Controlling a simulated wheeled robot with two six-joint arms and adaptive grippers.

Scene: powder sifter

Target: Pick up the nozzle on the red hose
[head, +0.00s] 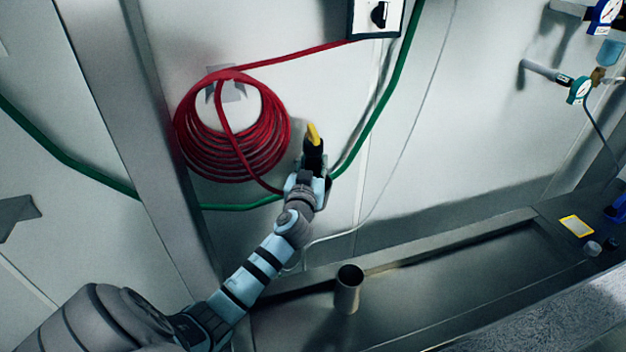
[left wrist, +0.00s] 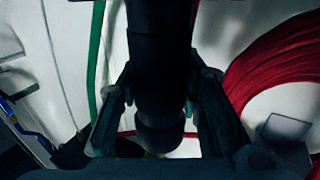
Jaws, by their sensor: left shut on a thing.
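The nozzle (head: 313,150) is black with a yellow tip and stands in front of the wall, right of the coiled red hose (head: 232,165). My left gripper (head: 310,172) is shut on the nozzle's body. In the left wrist view the dark nozzle (left wrist: 160,60) runs between the two fingers of my left gripper (left wrist: 160,112). The red hose (left wrist: 285,60) shows at the right of that view. The hose's lower end runs towards my left gripper, where the join is hidden. My right gripper is not in view.
A green hose (head: 385,95) runs along the wall close to the nozzle. A metal cup (head: 348,290) stands on the steel bench (head: 470,285) below. Gauges (head: 580,90) are on the wall at the right. A metal post (head: 135,120) stands left of the coil.

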